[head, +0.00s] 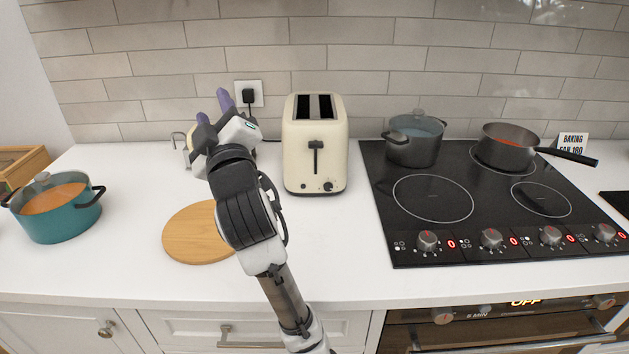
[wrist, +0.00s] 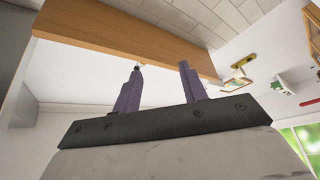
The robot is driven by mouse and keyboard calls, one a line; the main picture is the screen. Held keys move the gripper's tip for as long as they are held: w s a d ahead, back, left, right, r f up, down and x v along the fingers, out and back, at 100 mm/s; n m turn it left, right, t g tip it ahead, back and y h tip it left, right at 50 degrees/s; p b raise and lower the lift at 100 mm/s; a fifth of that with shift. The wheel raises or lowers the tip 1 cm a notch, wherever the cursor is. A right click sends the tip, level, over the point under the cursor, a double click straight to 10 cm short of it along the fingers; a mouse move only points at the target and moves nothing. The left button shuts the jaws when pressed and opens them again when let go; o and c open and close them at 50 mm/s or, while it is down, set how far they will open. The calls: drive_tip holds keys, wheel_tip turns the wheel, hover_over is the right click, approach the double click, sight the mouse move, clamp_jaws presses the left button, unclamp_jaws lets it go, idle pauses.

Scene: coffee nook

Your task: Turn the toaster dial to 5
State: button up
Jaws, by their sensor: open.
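The cream toaster (head: 314,150) stands upright on the counter against the tiled wall, with two slots on top and a lever on its front. Its small dark dial (head: 328,186) is at the lower right of the front face; its setting is too small to read. My gripper (head: 212,108) is raised to the left of the toaster, apart from it, with its two purple fingers pointing up. In the wrist view the fingers (wrist: 160,85) are apart with nothing between them. The toaster is not seen in the wrist view.
A round wooden board (head: 190,240) lies partly under my arm. A teal pot (head: 55,208) is at the left. The black hob (head: 480,205) with a grey pot (head: 414,140) and a saucepan (head: 503,148) is at the right. The counter before the toaster is clear.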

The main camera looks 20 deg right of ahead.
wheel_tip(320, 180, up, 3)
drive_tip(key=s+d+n, duration=0.1)
drive_tip(key=d+n, duration=0.2)
drive_tip(key=n, duration=0.3)
drive_tip(key=n+g+h, duration=0.5)
drive_tip(key=n+g, duration=0.3)
drive_tip(key=n, duration=0.9)
approach(329, 188)
drive_tip(key=p+x, duration=0.3)
drive_tip(key=x, duration=0.4)
drive_tip(key=shift+w, duration=0.3)
drive_tip(key=shift+f, duration=0.1)
clamp_jaws()
